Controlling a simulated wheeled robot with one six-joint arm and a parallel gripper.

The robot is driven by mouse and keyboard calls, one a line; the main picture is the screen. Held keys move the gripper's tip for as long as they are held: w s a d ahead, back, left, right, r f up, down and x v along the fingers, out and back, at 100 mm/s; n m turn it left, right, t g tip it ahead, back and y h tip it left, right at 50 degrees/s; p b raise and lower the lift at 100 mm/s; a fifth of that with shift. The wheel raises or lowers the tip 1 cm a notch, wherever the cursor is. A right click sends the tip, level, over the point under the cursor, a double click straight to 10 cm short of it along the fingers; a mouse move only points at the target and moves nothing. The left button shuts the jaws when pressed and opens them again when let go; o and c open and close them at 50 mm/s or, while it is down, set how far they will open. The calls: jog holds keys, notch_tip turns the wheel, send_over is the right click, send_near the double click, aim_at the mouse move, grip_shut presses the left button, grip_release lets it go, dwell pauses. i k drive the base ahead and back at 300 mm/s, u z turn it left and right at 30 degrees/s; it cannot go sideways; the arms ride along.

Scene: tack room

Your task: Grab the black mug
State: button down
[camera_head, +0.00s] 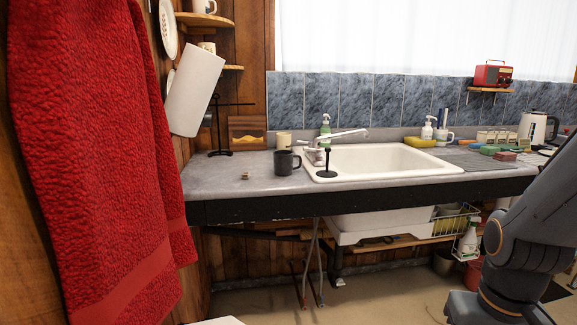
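The black mug (284,163) stands upright on the grey counter, left of the white sink and near the counter's front edge. Its handle points right. My arm shows at the right edge of the view, well away from the mug. My gripper is outside the picture, so its state is hidden.
A black stand (328,165) is on the sink's left rim, close to the mug. The faucet (338,137) and a cream cup (284,140) are behind. A small item (246,175) lies to the left. A red towel (95,150) hangs at the left. Floor is open below.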

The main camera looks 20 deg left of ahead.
aim_at(282, 159)
jog(key=u, duration=0.2)
jog(key=i, duration=1.35)
jog(key=u, duration=0.5)
